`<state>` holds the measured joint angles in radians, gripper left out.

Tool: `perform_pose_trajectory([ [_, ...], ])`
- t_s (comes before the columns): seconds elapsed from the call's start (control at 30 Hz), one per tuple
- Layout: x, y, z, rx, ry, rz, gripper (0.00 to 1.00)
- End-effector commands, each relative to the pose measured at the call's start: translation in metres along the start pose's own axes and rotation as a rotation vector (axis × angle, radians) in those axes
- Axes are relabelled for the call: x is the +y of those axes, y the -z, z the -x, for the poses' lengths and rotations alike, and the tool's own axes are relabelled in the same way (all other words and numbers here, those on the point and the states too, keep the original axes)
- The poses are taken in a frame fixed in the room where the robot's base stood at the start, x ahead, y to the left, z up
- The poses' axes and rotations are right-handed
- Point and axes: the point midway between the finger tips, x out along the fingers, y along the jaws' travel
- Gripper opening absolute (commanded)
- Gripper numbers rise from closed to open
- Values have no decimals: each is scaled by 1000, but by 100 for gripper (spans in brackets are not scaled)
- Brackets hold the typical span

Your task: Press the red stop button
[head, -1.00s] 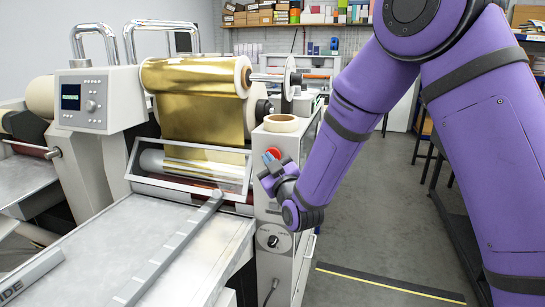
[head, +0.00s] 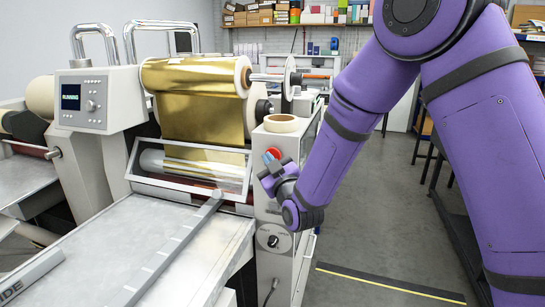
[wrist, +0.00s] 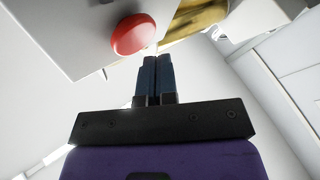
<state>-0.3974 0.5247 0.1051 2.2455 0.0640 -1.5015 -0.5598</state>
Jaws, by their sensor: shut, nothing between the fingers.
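The red stop button (head: 273,154) sits on the upper front of the light grey panel to the right of the gold foil roll. In the wrist view the red button (wrist: 133,34) is a round dome on the grey panel, just above and left of my fingertips. My gripper (head: 269,159) is shut and empty, its blue fingers in front of the lower part of the button in the head view. In the wrist view my gripper (wrist: 155,59) points toward the panel, and a gap shows beside the button. Whether the fingertips touch anything cannot be told.
The machine's display (head: 71,97) reads RUNNING. A roll of tape (head: 281,123) lies on top of the panel. The gold foil roll (head: 195,77) is to the left. A dark knob (head: 273,241) is lower on the panel. Open floor (head: 375,220) lies to the right.

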Motion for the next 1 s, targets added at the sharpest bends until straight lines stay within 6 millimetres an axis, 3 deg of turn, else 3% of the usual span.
perform_pose_trajectory([
  [1.0, 4, -4, -6, 0, 0, 0, 0],
])
